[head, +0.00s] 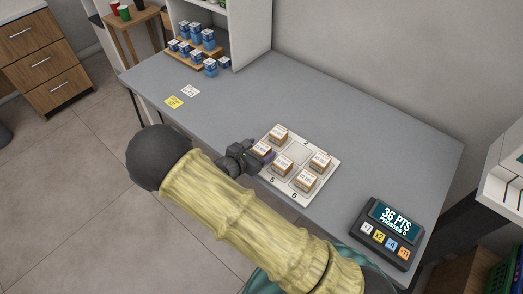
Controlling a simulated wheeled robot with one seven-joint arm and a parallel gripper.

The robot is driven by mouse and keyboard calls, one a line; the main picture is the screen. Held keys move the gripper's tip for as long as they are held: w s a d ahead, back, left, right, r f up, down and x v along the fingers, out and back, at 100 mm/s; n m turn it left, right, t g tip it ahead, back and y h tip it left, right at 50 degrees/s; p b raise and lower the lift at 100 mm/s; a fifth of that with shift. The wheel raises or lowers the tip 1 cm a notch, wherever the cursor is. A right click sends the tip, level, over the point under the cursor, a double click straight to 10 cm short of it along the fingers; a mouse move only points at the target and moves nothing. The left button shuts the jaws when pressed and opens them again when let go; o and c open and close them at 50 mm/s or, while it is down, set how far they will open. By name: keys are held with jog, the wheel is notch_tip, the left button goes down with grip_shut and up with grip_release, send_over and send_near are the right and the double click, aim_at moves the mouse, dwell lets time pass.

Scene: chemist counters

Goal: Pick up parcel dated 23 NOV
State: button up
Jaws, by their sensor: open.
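Several small brown-and-white parcels stand on a white board with numbered squares on the grey counter. One parcel (279,133) is at the board's back left, one (319,161) at the right, one (307,180) at the front and one (282,165) near the middle. Another parcel (262,150) is at the left edge, right by my gripper (257,154). The dates are too small to read, so I cannot tell which is 23 NOV. My gripper is open at this left parcel; its fingers partly hide it, and I cannot tell whether they touch it.
A keypad with a display (395,220) reading 36 PTS stands at the counter's right end. Blue-and-white boxes (190,48) fill a stepped rack at the back left. Yellow (174,102) and white notes lie nearby. The counter's middle is clear.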

aim_at(259, 151)
dwell(0.4)
jog(key=c, duration=1.1)
notch_tip(259, 151, up, 10)
dwell(0.4)
